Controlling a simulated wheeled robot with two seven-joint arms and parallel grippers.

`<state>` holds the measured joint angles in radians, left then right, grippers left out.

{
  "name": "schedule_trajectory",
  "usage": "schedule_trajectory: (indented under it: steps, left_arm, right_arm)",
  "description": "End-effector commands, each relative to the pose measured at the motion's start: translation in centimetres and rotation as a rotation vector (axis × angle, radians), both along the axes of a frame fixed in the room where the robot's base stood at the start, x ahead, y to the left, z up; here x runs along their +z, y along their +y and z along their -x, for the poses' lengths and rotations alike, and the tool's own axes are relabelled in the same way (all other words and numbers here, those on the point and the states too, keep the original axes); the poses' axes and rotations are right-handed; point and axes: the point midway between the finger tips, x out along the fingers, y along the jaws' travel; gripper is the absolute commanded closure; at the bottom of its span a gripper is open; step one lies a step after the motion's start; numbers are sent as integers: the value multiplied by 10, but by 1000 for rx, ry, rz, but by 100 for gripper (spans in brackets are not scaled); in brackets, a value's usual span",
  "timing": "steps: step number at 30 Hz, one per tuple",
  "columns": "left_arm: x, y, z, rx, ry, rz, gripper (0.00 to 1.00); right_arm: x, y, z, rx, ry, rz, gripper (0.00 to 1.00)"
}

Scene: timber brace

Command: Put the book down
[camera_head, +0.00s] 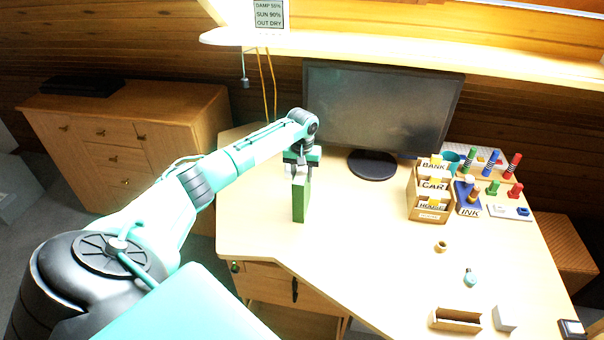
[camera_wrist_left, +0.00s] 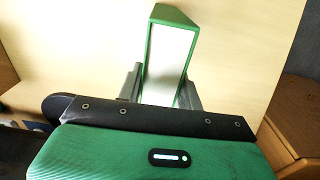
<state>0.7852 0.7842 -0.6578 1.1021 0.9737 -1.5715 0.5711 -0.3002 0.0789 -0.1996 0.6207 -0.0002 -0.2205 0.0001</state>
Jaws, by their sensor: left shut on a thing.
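A green book (camera_head: 301,200) with pale page edges hangs upright below my left gripper (camera_head: 301,170), over the left part of the desk (camera_head: 350,270). My left gripper is shut on the book's upper part. In the left wrist view the book (camera_wrist_left: 168,60) shows between the two fingers (camera_wrist_left: 160,88), its white page block facing the camera. The desk top lies beyond it. I cannot tell whether the book's lower edge touches the desk. My right gripper is not in view.
A monitor (camera_head: 385,105) stands behind the book. A card box (camera_head: 430,195), an ink pad (camera_head: 467,200) and several stamps stand at the right. A small wooden tray (camera_head: 455,320) lies near the front. The desk's middle is clear. A drawer cabinet (camera_head: 130,150) stands at the left.

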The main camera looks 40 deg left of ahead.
Motion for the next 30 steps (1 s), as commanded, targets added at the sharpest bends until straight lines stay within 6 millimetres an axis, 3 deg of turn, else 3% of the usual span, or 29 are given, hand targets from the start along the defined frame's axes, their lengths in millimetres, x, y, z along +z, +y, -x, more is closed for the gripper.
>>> schedule_trajectory:
  steps: [6,7,10,20,26,30]
  left_arm:
    - [-1,0,-1,0,-1,0,100]
    - [-3,0,0,-1,0,1,60]
    - [-2,0,0,-1,0,0,42]
    - [0,0,0,0,-1,0,42]
    - [28,0,-1,-1,-4,0,42]
    - [60,0,-1,-1,-4,0,42]
  right_arm:
    - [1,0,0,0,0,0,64]
    - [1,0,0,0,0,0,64]
    - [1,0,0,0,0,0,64]
    - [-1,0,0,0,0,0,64]
    - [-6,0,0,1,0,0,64]
    - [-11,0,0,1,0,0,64]
